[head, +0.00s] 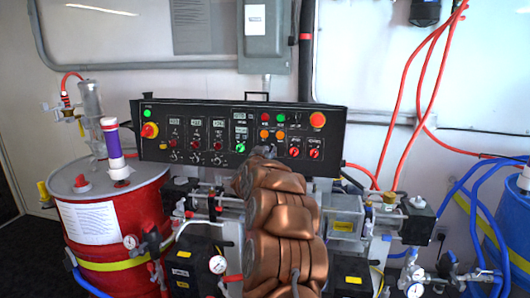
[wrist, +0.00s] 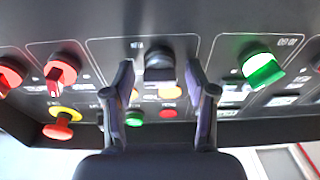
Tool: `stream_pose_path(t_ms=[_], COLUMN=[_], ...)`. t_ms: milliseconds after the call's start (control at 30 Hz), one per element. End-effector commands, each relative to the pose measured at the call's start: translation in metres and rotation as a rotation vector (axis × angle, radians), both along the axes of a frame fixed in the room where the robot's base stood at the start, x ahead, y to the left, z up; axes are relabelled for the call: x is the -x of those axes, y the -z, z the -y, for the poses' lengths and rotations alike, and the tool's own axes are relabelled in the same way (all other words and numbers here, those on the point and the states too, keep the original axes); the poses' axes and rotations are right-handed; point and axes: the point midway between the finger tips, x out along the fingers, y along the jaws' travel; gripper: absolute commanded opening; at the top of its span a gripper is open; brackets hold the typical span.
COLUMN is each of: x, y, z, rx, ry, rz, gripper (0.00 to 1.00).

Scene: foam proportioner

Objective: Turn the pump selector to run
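A black rotary knob (wrist: 160,62) sits on the dark control panel (head: 160,110), in the middle of the wrist view. Its label is too small to read, so I cannot confirm that it is the pump selector. My gripper (wrist: 160,78) is open, with one finger on each side of this knob and a visible gap on both sides. In the head view my gripper (head: 265,152) is small and dark at the panel's lower middle, and it and my arm hide the knob there. A lit green knob (wrist: 262,68) is right of my gripper in the wrist view.
Two red knobs (wrist: 60,70) and a red-and-yellow button (wrist: 62,124) are left of my gripper in the wrist view. A red drum (head: 130,220) stands at left, with pipework and a clear box (head: 345,217) below the panel. Red hoses (head: 408,90) hang at right.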

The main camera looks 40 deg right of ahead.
Motion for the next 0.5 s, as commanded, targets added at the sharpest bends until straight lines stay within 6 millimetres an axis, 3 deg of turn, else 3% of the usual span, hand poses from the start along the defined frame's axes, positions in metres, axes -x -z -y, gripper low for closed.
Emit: stream_pose_path(t_ms=[67,500], x=[0.0000,0.0000], y=[0.0002,0.0004], z=[0.0000,-0.0001], rx=[0.000,0.000], ry=[0.000,0.000], rz=[0.000,0.000], gripper=[0.47,0.01])
